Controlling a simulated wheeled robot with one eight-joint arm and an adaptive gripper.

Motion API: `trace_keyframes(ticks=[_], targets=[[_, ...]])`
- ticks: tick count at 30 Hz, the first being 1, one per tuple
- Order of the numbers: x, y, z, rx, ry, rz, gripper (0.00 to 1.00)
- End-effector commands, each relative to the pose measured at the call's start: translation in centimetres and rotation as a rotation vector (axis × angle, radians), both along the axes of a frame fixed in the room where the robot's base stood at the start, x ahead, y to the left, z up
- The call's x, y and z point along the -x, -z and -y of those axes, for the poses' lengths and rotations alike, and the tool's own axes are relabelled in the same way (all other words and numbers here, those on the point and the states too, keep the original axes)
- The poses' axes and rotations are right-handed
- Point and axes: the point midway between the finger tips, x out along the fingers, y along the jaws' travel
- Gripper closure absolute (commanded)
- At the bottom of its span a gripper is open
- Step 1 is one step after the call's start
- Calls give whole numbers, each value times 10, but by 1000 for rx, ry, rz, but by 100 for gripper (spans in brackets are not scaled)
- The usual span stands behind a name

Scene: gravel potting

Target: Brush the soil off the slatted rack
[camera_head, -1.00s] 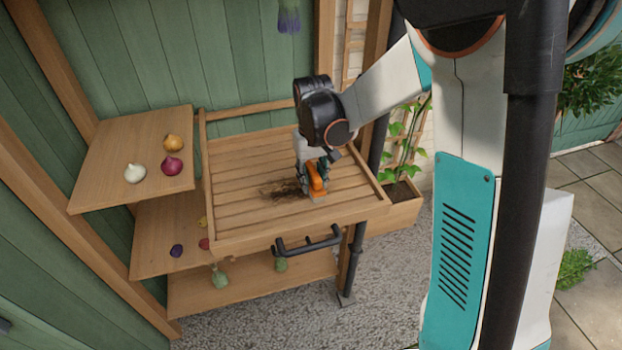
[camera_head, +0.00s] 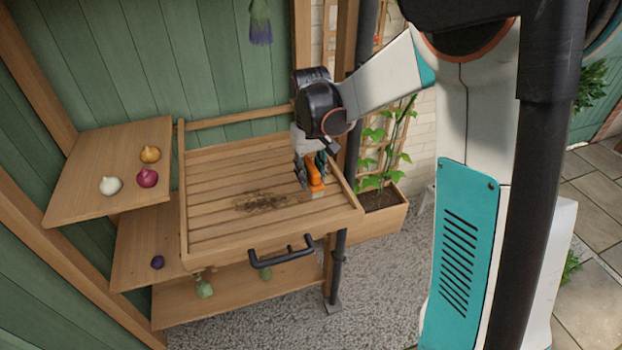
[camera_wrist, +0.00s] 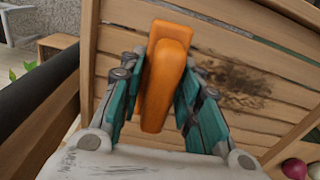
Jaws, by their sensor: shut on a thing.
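The slatted rack (camera_head: 222,170) is a shallow wooden tray with raised sides and a black front handle (camera_head: 281,251). Dark soil (camera_head: 262,202) lies as a smeared patch on its slats, a little right of the middle; it also shows in the wrist view (camera_wrist: 235,84). My gripper (camera_head: 314,172) is shut on an orange-handled brush (camera_head: 315,178), over the rack's right part, right of the soil. In the wrist view the orange handle (camera_wrist: 162,75) sits between the teal fingers. The brush's bristles are hidden in the wrist view; whether they touch the slats I cannot tell.
A side shelf (camera_head: 95,170) at left holds a white bulb (camera_head: 111,186), a red onion (camera_head: 147,177) and a yellow onion (camera_head: 150,155). Lower shelves hold more vegetables. A planter (camera_head: 385,215) with a climbing plant stands right of the rack.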

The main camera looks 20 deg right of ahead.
Motion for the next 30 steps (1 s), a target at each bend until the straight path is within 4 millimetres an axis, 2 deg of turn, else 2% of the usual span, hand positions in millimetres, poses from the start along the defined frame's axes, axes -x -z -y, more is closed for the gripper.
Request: trace_keyframes(ticks=[16, 30], targets=[[-6, -50, -1, 0, 1, 0, 92], [-7, -53, -1, 0, 1, 0, 92]])
